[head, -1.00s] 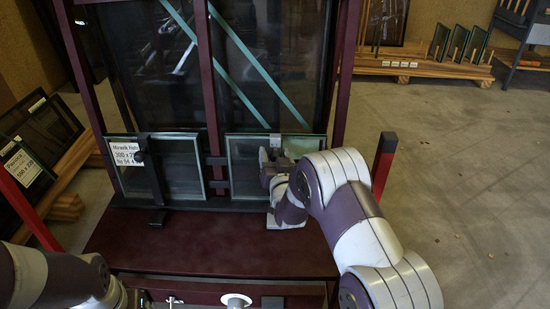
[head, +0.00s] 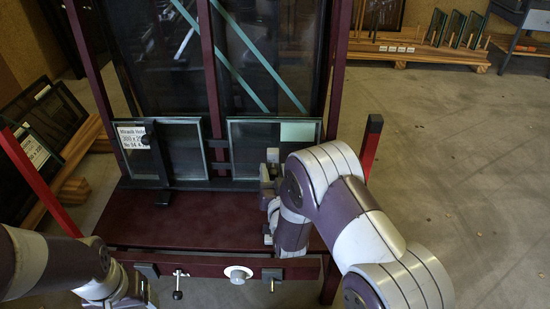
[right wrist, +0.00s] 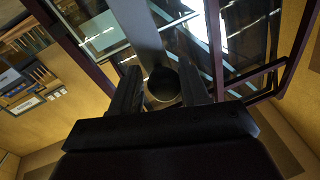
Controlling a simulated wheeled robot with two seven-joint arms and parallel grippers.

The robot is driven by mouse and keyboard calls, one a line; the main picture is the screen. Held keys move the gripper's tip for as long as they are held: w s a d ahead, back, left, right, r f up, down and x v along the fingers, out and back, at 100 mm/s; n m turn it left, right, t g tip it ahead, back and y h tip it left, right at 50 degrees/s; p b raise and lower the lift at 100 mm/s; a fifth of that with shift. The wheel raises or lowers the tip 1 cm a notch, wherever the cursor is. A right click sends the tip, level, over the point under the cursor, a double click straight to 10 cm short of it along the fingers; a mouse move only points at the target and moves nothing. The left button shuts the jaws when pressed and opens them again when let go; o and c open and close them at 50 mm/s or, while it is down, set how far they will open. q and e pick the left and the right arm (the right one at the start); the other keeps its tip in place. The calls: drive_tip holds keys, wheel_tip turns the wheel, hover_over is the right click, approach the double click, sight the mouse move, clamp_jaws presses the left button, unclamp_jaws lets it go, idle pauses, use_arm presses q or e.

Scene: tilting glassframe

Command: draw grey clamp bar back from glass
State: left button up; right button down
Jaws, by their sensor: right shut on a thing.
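The grey clamp bar (head: 272,156) stands upright in front of the right small glass pane (head: 255,140), with a gap to it; my right arm hides much of it. My right gripper (right wrist: 160,85) is shut on the bar, with a dark finger on each side of a round grey part. The bar (right wrist: 143,30) runs upward from the fingers in the right wrist view. A second, dark clamp bar (head: 157,155) stands against the left small pane (head: 187,150), which bears a white label. My left gripper (head: 142,290) is low at the left by the front beam; its jaws are unclear.
The dark red bed (head: 180,225) in front of the panes is mostly clear. Its front beam (head: 205,268) carries a white knob (head: 238,274) and a black-tipped lever (head: 178,285). Red-and-black posts stand left and right (head: 371,145). Glass racks stand left and at back right.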

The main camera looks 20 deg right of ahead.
drive_tip(key=shift+s+a+f, duration=0.1)
drive_tip(key=shift+s+a, duration=0.05)
drive_tip(key=shift+a, duration=0.3)
drive_tip(key=c, duration=0.8)
unclamp_jaws()
drive_tip(key=shift+o, duration=0.2)
drive_tip(key=shift+s, duration=0.1)
